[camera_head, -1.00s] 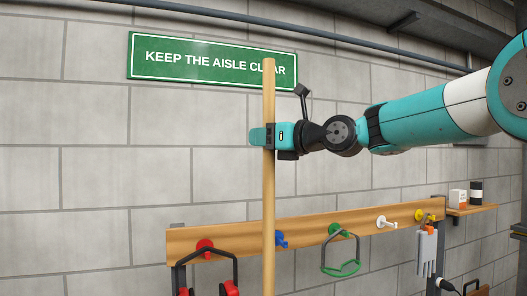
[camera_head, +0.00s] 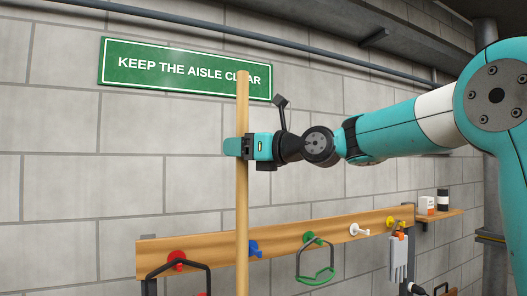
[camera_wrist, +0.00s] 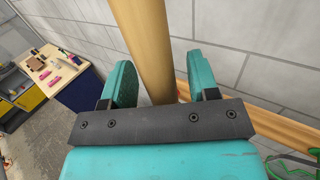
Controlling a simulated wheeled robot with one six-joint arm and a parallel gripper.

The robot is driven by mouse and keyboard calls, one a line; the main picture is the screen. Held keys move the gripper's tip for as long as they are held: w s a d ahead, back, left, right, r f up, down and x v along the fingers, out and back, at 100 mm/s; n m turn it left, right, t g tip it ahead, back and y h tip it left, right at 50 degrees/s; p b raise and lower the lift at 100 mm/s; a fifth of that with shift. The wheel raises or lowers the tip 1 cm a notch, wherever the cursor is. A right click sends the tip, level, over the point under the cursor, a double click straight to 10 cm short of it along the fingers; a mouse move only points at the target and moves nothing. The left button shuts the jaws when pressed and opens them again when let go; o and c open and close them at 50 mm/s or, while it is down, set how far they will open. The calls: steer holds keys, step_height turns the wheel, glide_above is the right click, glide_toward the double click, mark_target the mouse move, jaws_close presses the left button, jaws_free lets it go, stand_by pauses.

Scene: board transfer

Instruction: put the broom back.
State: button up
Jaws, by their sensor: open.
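The broom's wooden handle (camera_head: 242,205) stands upright in front of the board rack in the head view. Its head is below the picture, so I cannot tell what it rests on. My gripper (camera_head: 246,147) is at the upper part of the handle, with its fingers around it. In the wrist view the handle (camera_wrist: 147,40) runs between the two teal fingers of my gripper (camera_wrist: 160,78), with gaps showing beside it. The jaws are open. The wooden rack board (camera_head: 205,241) carries red, blue (camera_head: 254,249), green, white and yellow hooks.
A dark-handled item hangs at the red hook (camera_head: 176,257), a green-and-dark loop (camera_head: 316,262) at the green one, and grey gloves (camera_head: 398,258) near the yellow one. A small shelf (camera_head: 438,213) is at right. A workbench (camera_wrist: 60,78) shows in the wrist view.

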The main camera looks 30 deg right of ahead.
steer(key=b+v, duration=0.2)
steer(key=v, duration=0.8)
steer(key=shift+s+d+b, duration=0.2)
steer(key=shift+s+b, duration=0.15)
